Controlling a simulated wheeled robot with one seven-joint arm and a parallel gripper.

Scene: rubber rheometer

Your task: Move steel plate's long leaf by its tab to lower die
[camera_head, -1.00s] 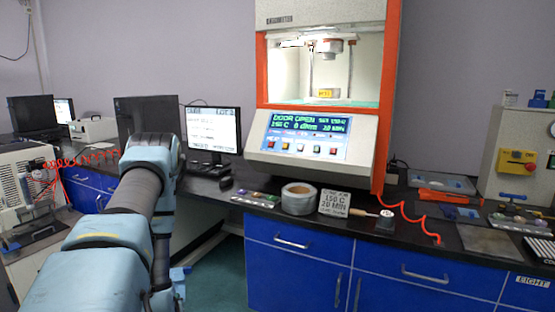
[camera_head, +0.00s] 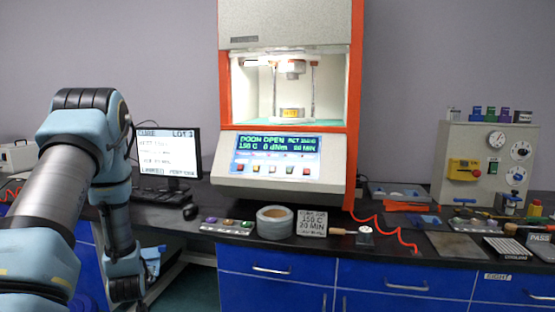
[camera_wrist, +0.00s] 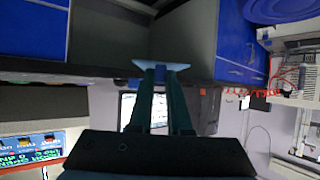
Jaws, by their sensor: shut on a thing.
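My gripper (camera_wrist: 158,76) is shut on a thin pale-blue piece, seemingly the long leaf (camera_wrist: 161,65), seen nearly edge-on at the fingertips in the wrist view. In the head view my arm hangs at the left, and a bluish piece shows low by its end, in front of the bench; the fingers are not clear there. The steel plate (camera_head: 455,246) lies flat on the bench at the right, far from my gripper. The lower die (camera_head: 292,113) stands in the lit, open chamber of the rheometer, near a yellow label. The leaf's tab cannot be told apart.
The rheometer's orange frame (camera_head: 354,100) edges the opening. Its console (camera_head: 280,160) juts out below. A tape roll (camera_head: 276,222), a sign card (camera_head: 311,223) and a small tray (camera_head: 228,226) stand along the bench front. A monitor (camera_head: 168,153) stands behind my arm. Blue drawers (camera_head: 275,290) lie below.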

